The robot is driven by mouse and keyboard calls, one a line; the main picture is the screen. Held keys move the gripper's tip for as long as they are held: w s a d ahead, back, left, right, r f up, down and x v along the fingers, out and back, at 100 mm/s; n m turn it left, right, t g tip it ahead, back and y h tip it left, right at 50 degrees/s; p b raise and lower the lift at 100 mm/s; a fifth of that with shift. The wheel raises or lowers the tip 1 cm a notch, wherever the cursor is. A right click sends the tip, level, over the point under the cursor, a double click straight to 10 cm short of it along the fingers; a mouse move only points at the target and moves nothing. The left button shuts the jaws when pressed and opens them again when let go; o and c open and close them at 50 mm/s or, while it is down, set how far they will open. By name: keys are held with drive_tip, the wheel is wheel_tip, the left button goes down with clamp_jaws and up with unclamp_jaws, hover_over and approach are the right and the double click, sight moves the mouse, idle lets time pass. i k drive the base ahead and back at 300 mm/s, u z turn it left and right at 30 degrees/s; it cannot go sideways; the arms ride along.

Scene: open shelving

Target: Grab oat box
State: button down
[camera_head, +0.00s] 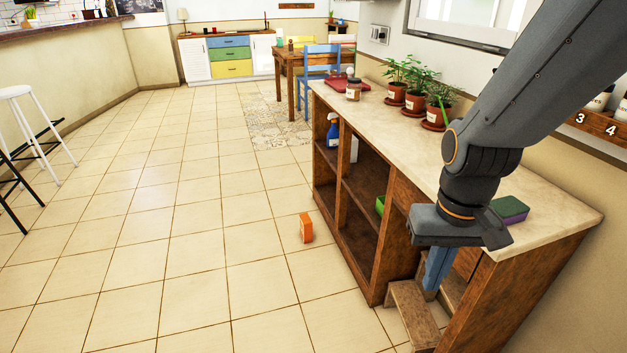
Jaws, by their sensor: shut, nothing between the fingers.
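A small orange box (306,228) stands on the tiled floor left of the wooden shelf unit; it looks like the oat box, but I cannot read a label. My gripper (434,282) is at the right, pointing down beside the front of the unit. Its fingers are together and hold nothing. It is well to the right of the orange box and apart from it.
The shelf unit (540,202) has a pale top with potted plants (415,98), a jar (353,90) and a sponge (511,209). A wooden step stool (408,309) stands beneath my gripper. A blue spray bottle (332,134) is inside.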

sight(306, 223)
drive_tip(key=u, duration=1.3)
drive_tip(key=i, duration=2.75)
drive_tip(key=z, duration=1.85)
